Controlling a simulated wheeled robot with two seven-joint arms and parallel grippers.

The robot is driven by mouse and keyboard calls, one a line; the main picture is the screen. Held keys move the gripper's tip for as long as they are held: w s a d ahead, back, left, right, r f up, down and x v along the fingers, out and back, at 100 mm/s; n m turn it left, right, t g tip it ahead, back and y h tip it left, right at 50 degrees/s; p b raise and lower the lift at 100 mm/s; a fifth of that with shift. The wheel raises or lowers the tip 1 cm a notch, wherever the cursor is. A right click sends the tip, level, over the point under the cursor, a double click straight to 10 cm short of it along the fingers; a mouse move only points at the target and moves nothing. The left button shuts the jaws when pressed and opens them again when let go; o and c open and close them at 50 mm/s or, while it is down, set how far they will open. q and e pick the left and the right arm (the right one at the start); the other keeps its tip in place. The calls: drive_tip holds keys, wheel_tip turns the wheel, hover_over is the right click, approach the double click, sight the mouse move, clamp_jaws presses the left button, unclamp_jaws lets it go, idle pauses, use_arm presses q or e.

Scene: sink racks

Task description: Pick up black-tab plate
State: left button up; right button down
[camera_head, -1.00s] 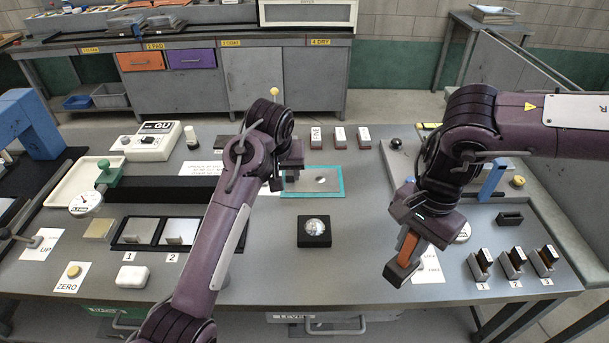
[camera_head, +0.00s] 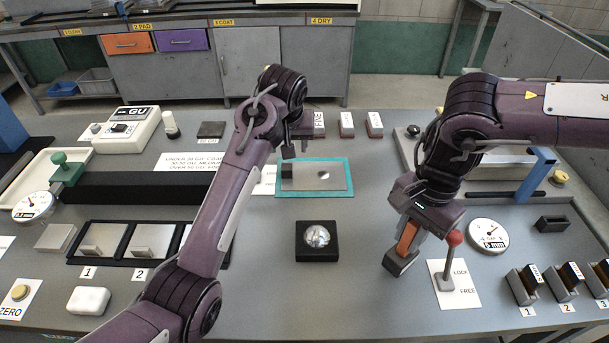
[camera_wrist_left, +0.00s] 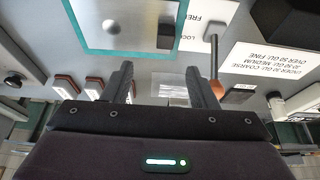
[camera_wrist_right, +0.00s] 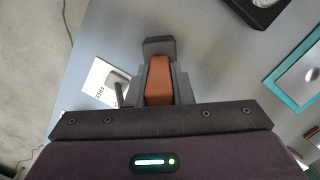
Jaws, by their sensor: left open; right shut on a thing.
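A flat metal plate (camera_head: 322,178) with a black tab (camera_head: 288,170) at its left end lies on a teal mat (camera_head: 315,194) at mid-table. The plate (camera_wrist_left: 120,25) and its tab (camera_wrist_left: 166,36) also show in the left wrist view. My left gripper (camera_head: 297,145) is open and empty, just behind the tab in the head view; its fingers (camera_wrist_left: 160,85) are apart from the plate. My right gripper (camera_head: 409,236) is shut on an orange-brown block (camera_wrist_right: 159,82) with a dark grey base (camera_head: 401,262), held at the table's right side, near the red-knobbed lever.
A black square holder with a shiny dome (camera_head: 316,238) stands in front of the mat. The red-knobbed lever (camera_head: 449,265) and a dial (camera_head: 488,236) stand at right. Several numbered blocks (camera_head: 523,285) line the right front. A long black bar (camera_head: 140,190) lies at left.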

use_arm(q)
drive_tip(key=p, duration=0.1)
approach(287, 166)
drive_tip(key=f, duration=0.2)
drive_tip(key=shift+w+d+f, duration=0.25)
drive_tip(key=shift+d+f, duration=0.05)
use_arm(e)
drive_tip(key=shift+s+r, duration=0.3)
drive_tip(key=shift+r, duration=0.45)
use_arm(q)
drive_tip(key=x, duration=0.3)
drive_tip(key=p+x, duration=0.1)
drive_tip(key=x, duration=0.1)
drive_tip(key=shift+w+a+r, duration=0.1)
drive_tip(key=shift+w+a, duration=0.05)
drive_tip(key=shift+a, duration=0.2)
use_arm(e)
drive_tip(key=shift+w+r, duration=0.15)
drive_tip(key=shift+r, duration=0.35)
use_arm(q)
drive_tip(key=shift+w+f, duration=0.2)
drive_tip(key=shift+f, duration=0.3)
clamp_jaws()
drive_tip(key=shift+r, duration=0.1)
